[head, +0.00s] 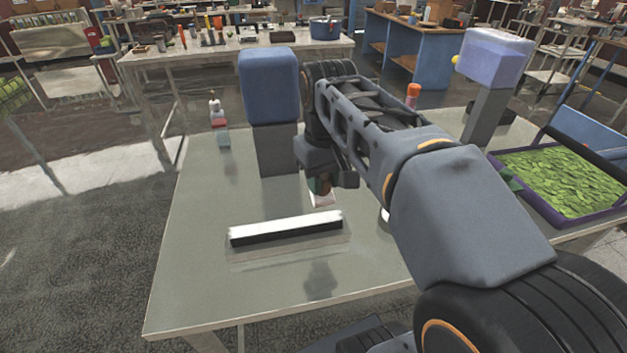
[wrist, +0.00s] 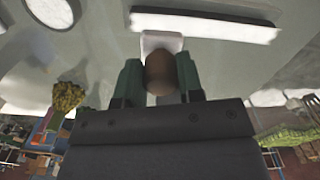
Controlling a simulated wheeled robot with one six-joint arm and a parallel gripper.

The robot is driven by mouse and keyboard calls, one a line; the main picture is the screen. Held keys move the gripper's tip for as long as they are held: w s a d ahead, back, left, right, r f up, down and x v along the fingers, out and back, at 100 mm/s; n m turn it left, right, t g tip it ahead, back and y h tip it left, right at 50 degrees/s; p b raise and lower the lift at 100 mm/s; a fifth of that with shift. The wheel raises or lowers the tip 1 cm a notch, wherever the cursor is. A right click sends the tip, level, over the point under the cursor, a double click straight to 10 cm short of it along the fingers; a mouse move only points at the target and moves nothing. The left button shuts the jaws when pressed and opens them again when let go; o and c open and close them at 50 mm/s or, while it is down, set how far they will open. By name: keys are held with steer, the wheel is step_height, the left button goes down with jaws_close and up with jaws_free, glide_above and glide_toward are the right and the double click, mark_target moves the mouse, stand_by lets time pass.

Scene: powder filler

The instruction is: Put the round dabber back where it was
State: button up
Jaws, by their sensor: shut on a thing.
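My gripper (wrist: 160,75) is shut on the round brown dabber (wrist: 160,72), which sits between its two green fingers. In the head view the gripper (head: 320,184) is low over the metal table (head: 205,240), and my arm hides much of the dabber. A small white piece (wrist: 162,41) lies just beyond the dabber in the wrist view and also shows under the gripper in the head view (head: 323,199). I cannot tell whether the dabber touches it or whether it is part of the dabber.
A long white-topped bar (head: 287,228) lies in front of the gripper. A blue block on a grey post (head: 269,87) stands close behind. A white round disc (wrist: 49,12) shows in the wrist view. A purple tray of green pieces (head: 562,180) is at right.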

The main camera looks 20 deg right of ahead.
steer(key=w+d+f, duration=0.2)
steer(key=w+f, duration=0.1)
steer(key=w, duration=0.1)
steer(key=w+d+f, duration=0.2)
steer(key=w+f, duration=0.1)
steer(key=w, duration=0.1)
steer(key=w+d+f, duration=0.2)
steer(key=w+f, duration=0.2)
steer(key=shift+w, duration=0.35)
steer(key=shift+f, duration=1.45)
steer(key=shift+f, duration=0.1)
steer(key=o, duration=0.9)
step_height(320, 180, up, 12)
steer(key=p, duration=0.1)
steer(key=shift+p, duration=0.3)
